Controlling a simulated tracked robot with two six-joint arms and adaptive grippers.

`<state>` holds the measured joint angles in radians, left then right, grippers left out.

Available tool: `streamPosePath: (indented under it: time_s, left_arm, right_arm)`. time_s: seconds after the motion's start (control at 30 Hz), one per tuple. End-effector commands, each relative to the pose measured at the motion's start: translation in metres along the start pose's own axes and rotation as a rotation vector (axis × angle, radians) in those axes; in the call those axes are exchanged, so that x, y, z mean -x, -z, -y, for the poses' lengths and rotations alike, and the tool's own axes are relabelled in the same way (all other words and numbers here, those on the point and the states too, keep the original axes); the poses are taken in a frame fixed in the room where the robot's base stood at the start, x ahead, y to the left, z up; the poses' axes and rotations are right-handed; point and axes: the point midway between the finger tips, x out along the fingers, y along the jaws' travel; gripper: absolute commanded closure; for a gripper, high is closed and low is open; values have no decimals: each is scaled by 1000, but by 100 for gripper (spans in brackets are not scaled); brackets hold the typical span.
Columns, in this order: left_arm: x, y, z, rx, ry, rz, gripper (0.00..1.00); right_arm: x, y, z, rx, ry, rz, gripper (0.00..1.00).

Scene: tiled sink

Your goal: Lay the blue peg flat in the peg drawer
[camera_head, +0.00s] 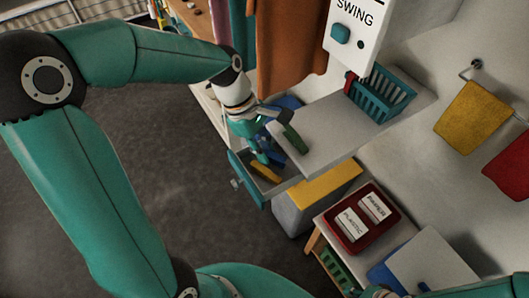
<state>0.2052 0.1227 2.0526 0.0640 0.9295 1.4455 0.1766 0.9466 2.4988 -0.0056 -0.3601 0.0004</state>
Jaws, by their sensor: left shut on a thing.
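The peg drawer (234,169) is pulled open below a grey counter, left of the picture's middle. A yellow peg (265,172) lies in it. My left gripper (274,147) points down at the drawer's far side, by the counter edge, with its green fingers spread around a small blue piece. This looks like the blue peg (276,156), held low over or in the drawer; its ends are partly hidden, so I cannot tell whether it lies flat or touches the bottom. Part of my right arm (497,287) shows at the bottom right edge; its fingers are not clear.
The grey counter (325,125) carries a teal basket (382,95) at its back. A yellow-topped bin (327,184) stands below it. A red tray with white labels (345,240) is nearer. Orange cloth (292,40) hangs behind my left wrist. Open floor lies left.

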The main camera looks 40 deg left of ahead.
Motion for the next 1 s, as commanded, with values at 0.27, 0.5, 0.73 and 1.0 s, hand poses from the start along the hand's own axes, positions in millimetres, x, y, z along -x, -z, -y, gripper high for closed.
streamPosePath:
  time_s: [0.27, 0.5, 0.73, 1.0]
  left_arm:
    - [-15, 6, 0, 1, -1, 0, 100]
    - [-18, 8, 0, 1, 0, 0, 100]
    - [-17, 7, 0, 0, 0, 0, 74]
    - [-11, 6, 0, 0, -1, 0, 74]
  right_arm:
    - [0, 0, 0, 0, 0, 0, 74]
    - [-3, 0, -1, 0, 0, 0, 74]
    - [-2, 0, 0, 0, 0, 0, 74]
    - [0, 0, 0, 0, 0, 0, 74]
